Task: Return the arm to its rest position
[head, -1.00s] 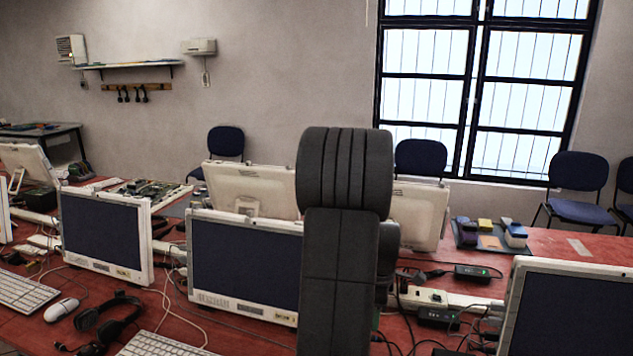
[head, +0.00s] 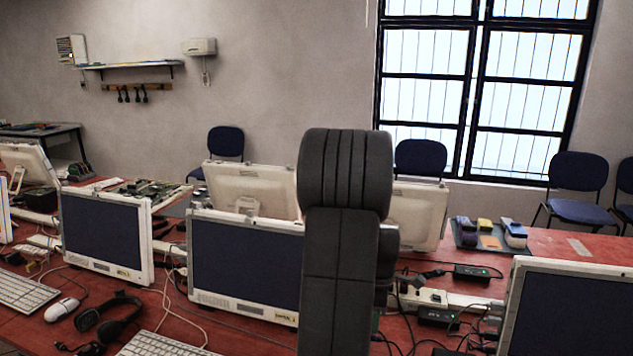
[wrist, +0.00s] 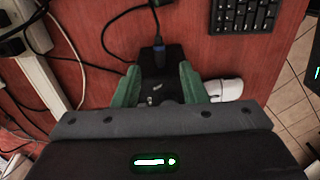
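My arm (head: 340,270) stands upright in the middle of the head view as a dark grey column, in front of the monitors. My gripper does not show in the head view. In the wrist view, my gripper (wrist: 160,77) points down over the red table, with its two green fingers apart. A black box (wrist: 157,88) with a blue plug (wrist: 158,48) in its far end shows in the gap between the fingers. I cannot tell whether the fingers touch it. The near part of the box is hidden by the gripper body.
Monitors (head: 246,266) stand close to my arm on both sides. Cables lie over the table (head: 570,243). The wrist view shows a white mouse (wrist: 226,89), a black keyboard (wrist: 246,15) and a white power strip (wrist: 42,75) around the gripper.

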